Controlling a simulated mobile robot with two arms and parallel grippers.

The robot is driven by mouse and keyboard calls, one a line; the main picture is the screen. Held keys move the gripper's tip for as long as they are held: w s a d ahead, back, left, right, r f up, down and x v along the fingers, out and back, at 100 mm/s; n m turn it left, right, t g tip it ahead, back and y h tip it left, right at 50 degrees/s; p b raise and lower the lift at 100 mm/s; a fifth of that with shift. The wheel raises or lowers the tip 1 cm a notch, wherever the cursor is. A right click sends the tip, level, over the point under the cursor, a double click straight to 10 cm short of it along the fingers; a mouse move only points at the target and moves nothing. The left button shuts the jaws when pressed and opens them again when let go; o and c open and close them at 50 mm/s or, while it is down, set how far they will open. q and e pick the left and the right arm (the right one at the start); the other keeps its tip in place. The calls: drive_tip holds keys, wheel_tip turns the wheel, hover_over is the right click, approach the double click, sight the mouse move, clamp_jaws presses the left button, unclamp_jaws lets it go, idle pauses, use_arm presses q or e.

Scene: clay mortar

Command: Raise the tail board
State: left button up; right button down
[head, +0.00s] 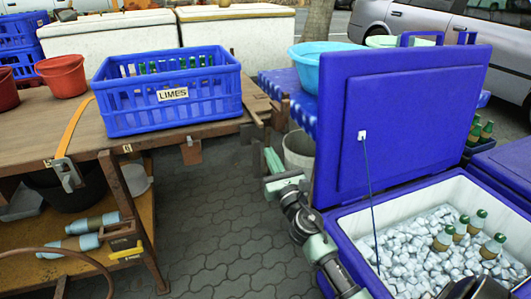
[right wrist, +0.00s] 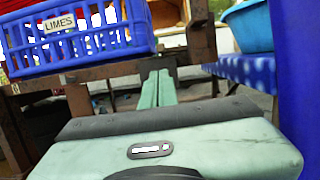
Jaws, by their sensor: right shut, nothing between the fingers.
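A wooden cart table (head: 60,130) stands at the left, with brown boards (head: 258,98) at its right end. I cannot tell for sure which piece is the tail board. My right gripper (head: 272,161) is just right of and below that end, apart from the boards in the head view. Its pale green fingers (right wrist: 157,88) are shut and empty, pointing forward toward the brown frame under the table in the right wrist view. My left gripper is not in view.
A blue LIMES crate (head: 170,108) holding bottles sits on the table; it also shows in the right wrist view (right wrist: 85,50). A blue cooler (head: 345,235) with its raised lid (head: 400,110) stands close right of my right arm. A light blue basin (head: 312,68) is behind. Paving between is clear.

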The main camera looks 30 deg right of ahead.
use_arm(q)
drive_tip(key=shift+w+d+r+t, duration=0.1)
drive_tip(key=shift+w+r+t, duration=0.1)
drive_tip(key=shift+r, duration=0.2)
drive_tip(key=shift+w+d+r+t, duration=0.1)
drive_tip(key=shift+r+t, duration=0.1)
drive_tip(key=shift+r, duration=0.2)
use_arm(e)
drive_tip(key=x, duration=0.8)
drive_tip(key=shift+w, duration=0.15)
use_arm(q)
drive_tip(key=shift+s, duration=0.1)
use_arm(e)
drive_tip(key=shift+w+r, duration=0.1)
